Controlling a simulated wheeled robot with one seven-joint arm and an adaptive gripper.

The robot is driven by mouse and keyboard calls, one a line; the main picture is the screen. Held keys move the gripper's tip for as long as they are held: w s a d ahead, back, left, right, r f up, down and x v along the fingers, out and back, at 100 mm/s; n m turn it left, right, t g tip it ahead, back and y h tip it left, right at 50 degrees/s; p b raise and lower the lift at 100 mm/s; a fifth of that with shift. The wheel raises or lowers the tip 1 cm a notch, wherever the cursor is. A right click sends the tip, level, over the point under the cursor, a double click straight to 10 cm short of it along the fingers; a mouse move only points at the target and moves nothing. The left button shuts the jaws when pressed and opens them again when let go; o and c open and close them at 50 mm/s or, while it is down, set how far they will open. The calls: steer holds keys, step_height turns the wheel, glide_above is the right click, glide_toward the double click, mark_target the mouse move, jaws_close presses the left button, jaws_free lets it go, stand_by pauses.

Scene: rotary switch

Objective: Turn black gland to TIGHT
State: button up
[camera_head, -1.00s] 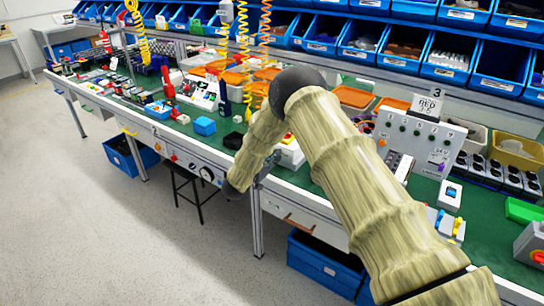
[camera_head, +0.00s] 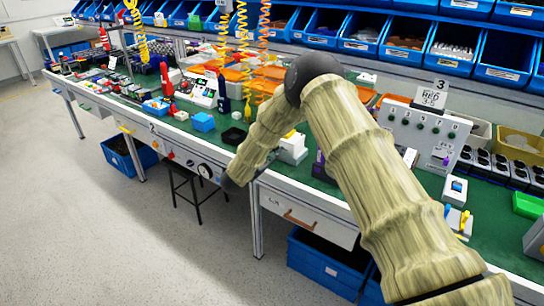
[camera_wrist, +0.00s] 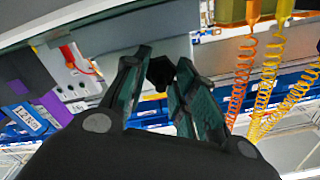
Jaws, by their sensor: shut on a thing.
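In the wrist view the black gland (camera_wrist: 160,73) is a small dark faceted piece in front of a pale grey panel (camera_wrist: 178,52). My gripper (camera_wrist: 159,82) has one finger on each side of it and is shut on it. No TIGHT mark can be read, so I cannot tell how far the gland is turned. In the head view my arm bends down to the front edge of the bench, and the gland and fingers are hidden there.
The green bench (camera_head: 325,187) carries many parts. A grey button panel (camera_head: 418,130) stands to the right of my arm. Blue bins (camera_head: 455,50) line the back. Coiled hoses (camera_wrist: 243,75) hang at the right in the wrist view. A stool (camera_head: 188,185) stands below; open floor lies left.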

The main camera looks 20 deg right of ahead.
steer(key=m+b, duration=0.5)
steer(key=shift+f+m, duration=0.3)
steer(key=shift+f, duration=0.1)
steer(key=m+b, duration=0.3)
steer(key=shift+s, duration=0.1)
steer(key=shift+m+b, duration=1.3)
steer(key=shift+m, duration=0.3)
steer(key=shift+r, duration=0.1)
steer(key=o, duration=1)
steer(key=shift+o, duration=0.2)
steer(key=shift+a+r, duration=0.1)
steer(key=v, duration=1.1)
steer(key=shift+s+a, duration=0.25)
steer(key=shift+s, duration=0.1)
